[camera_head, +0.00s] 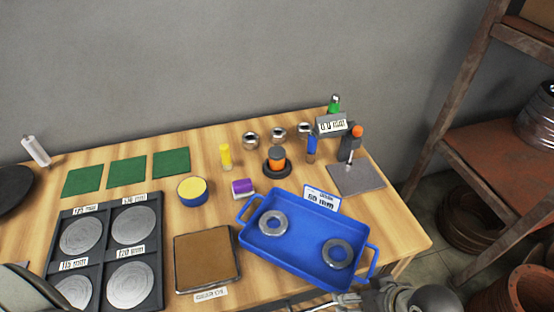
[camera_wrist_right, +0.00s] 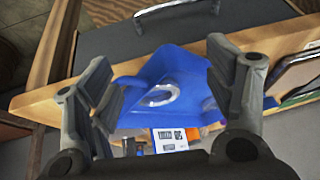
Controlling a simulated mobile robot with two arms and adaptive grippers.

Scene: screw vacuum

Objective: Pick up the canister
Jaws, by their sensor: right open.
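No thing is labelled as the canister, and I cannot tell for sure which one it is. A short round blue can with a yellow top (camera_head: 192,190) stands at the table's middle. Behind it to the right, an orange and black cylinder (camera_head: 277,161) stands upright on a dark round base. My right gripper (camera_head: 345,299) is at the table's front edge, by the near side of the blue tray (camera_head: 290,254). In the right wrist view the right gripper (camera_wrist_right: 158,75) is open and empty, with the tray beyond its fingers. My left gripper is not in view.
Two metal rings (camera_head: 273,222) (camera_head: 337,253) lie in the tray. A rusty shelf (camera_head: 490,150) stands at right.

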